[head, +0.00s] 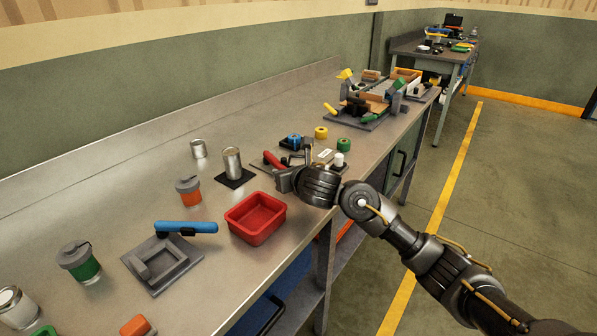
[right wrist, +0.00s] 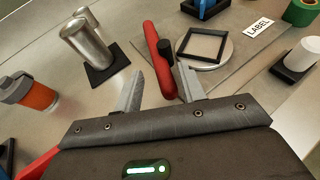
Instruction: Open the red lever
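The red lever (right wrist: 158,58) is a long red handle beside a square black frame on a round grey base (right wrist: 203,50). In the head view the red lever (head: 275,159) lies just beyond my right gripper (head: 291,170), partly covered by it. In the right wrist view my right gripper (right wrist: 160,92) has its two fingers apart, with the lower end of the lever showing between them. I cannot tell whether the fingers touch it. My left gripper is not in view.
A metal can (head: 232,163) on a black pad stands left of the lever. A red tray (head: 256,218) and a blue-handled fixture (head: 163,262) are nearer. A label plate (right wrist: 258,28) and white cylinder (right wrist: 298,58) are to the right. Bare bench lies behind the cans.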

